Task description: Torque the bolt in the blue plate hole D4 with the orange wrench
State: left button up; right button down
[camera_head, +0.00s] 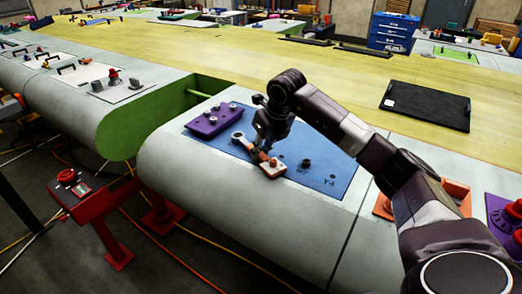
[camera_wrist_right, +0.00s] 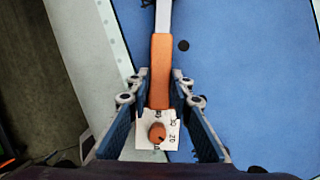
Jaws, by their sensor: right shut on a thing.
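The blue plate (camera_head: 338,170) lies on the grey wing edge and also fills much of the right wrist view (camera_wrist_right: 250,60). My right gripper (camera_head: 264,148) is over the plate's near edge, shut on the orange wrench. The wrench's orange handle (camera_wrist_right: 160,75) runs between the fingers in the wrist view, with a white scale and orange knob (camera_wrist_right: 157,133) at its near end. In the head view its grey ring end (camera_head: 238,138) points toward the purple block. I cannot tell whether the ring is around a bolt. A dark bolt (camera_head: 306,163) stands right of the gripper. Hole D4 cannot be identified.
A black tray (camera_head: 426,106) lies on the yellow-green wing skin. Orange and purple fixtures (camera_head: 502,212) stand at right. A red stand (camera_head: 95,215) is at lower left.

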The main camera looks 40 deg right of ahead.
jog(key=shift+r, duration=0.1)
jog(key=shift+w+a+m+h+p, duration=0.15)
jog(key=shift+a+m+h+p, duration=0.2)
jog(key=shift+a+m, duration=1)
jog(key=shift+a, duration=0.1)
jog(key=shift+w+a+f+m+h, duration=0.15)
jog(key=shift+w+a+m+h, duration=0.15)
jog(key=shift+a+m, duration=0.35)
jog(key=shift+w+a+f+m+h, duration=0.15)
jog(key=shift+a+m+h, duration=0.2)
jog(key=shift+a, duration=0.35)
jog(key=shift+w+a+m+g+h, duration=0.2)
jog(key=shift+w+a+m, duration=0.2)
jog(key=shift+a+m, duration=0.25)
jog(key=shift+w+a+m+g+h, duration=0.1)
jog(key=shift+w+a+m+g, duration=0.2)
jog(key=shift+a+m, duration=0.35)
jog(key=shift+r, duration=0.1)
